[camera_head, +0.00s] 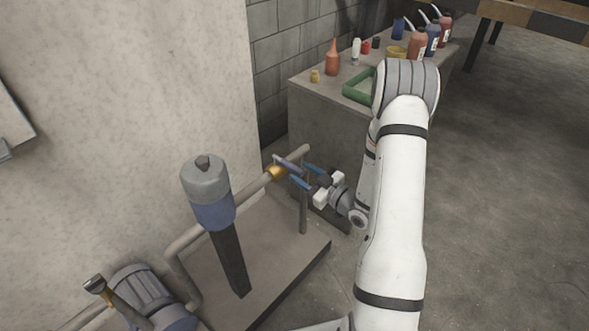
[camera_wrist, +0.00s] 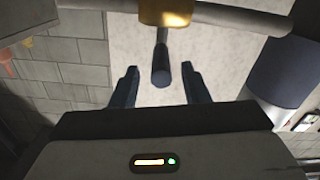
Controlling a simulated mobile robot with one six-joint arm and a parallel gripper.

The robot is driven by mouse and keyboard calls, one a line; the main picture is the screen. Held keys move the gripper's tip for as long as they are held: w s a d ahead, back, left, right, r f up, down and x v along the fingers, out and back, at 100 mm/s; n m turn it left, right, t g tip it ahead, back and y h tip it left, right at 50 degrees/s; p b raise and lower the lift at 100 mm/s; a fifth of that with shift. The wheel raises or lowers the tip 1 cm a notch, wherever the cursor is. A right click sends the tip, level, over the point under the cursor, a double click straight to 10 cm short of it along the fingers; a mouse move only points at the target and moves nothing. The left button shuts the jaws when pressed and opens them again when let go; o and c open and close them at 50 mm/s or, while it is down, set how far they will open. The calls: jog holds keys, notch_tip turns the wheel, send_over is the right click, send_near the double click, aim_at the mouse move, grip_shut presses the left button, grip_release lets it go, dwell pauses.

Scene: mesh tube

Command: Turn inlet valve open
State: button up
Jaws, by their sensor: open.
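A valve with a brass body (camera_head: 276,172) sits on the grey pipe, and its lever handle (camera_head: 289,164) points toward my gripper. My gripper (camera_head: 303,174) is open, with its blue fingers on either side of the handle's free end. In the wrist view the brass body (camera_wrist: 166,12) is at the top edge, and the dark round-ended handle (camera_wrist: 161,68) hangs down between the fingertips (camera_wrist: 160,72). A gap shows on both sides of the handle. How deep it reaches between the fingers is hard to tell.
A grey and blue cylinder (camera_head: 207,190) on a dark post stands left of the valve. A bench (camera_head: 330,105) with bottles and a green tray (camera_head: 360,88) stands behind. Open floor lies to the right.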

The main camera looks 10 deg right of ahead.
aim_at(296, 167)
jog(key=shift+x, duration=1.6)
jog(key=shift+s, duration=0.1)
jog(key=shift+c, duration=0.2)
grip_shut()
